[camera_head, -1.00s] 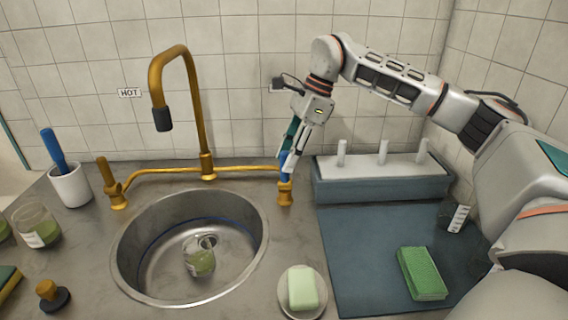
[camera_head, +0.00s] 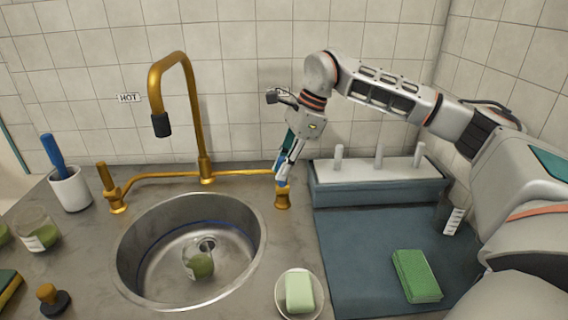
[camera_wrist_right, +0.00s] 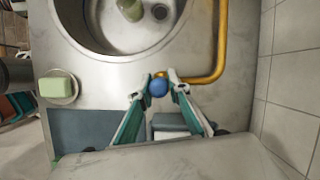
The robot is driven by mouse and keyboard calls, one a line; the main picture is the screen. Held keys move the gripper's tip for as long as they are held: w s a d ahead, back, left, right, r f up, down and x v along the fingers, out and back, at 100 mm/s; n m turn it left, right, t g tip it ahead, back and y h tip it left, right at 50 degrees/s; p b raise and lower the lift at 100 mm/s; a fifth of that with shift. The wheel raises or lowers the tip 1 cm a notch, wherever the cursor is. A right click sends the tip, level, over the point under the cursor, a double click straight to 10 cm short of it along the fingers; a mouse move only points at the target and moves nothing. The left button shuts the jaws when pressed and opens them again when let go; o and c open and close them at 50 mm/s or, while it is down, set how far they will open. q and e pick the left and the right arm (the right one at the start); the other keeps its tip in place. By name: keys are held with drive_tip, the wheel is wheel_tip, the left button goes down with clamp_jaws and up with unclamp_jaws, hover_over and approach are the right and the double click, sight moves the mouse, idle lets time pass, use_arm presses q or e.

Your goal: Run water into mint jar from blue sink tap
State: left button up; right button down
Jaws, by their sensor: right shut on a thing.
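The mint jar, a glass jar with green contents (camera_head: 201,265), stands in the round steel sink (camera_head: 128,272), near the drain. It also shows in the right wrist view (camera_wrist_right: 131,9). The brass tap's spout (camera_head: 162,124) hangs above the back of the sink, and I see no water stream. The blue tap handle (camera_head: 278,163) is on the right end of the brass pipe. My right gripper (camera_head: 282,172) is shut on it; the blue top shows between the fingers (camera_wrist_right: 158,88) in the right wrist view (camera_wrist_right: 158,86). My left gripper is not in view.
A plain brass handle (camera_head: 104,178) stands at the tap's left end, below a HOT label (camera_head: 129,97). A soap dish (camera_head: 282,297), a blue-grey mat (camera_head: 360,265) with a green sponge (camera_head: 416,276), and a rack (camera_head: 380,190) lie to the right. Another jar (camera_head: 37,232) stands left.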

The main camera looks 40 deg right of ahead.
drive_tip(key=shift+s+r+p, duration=0.2)
drive_tip(key=shift+r+p, duration=0.2)
drive_tip(key=shift+p, duration=0.1)
drive_tip(key=shift+s+a+f+t+p, duration=0.1)
drive_tip(key=shift+t+p, duration=0.2)
drive_tip(key=shift+p, duration=0.15)
drive_tip(key=shift+f+h, duration=0.15)
drive_tip(key=shift+h, duration=0.25)
drive_tip(key=shift+s+a+f+t, duration=0.2)
drive_tip(key=shift+s+t, duration=0.05)
drive_tip(key=shift+t, duration=0.15)
drive_tip(key=c, duration=1.9)
unclamp_jaws()
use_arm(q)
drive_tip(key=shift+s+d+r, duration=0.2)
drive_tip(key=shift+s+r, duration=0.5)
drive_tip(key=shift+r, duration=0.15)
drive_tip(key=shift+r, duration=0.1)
use_arm(e)
drive_tip(key=shift+r, duration=0.1)
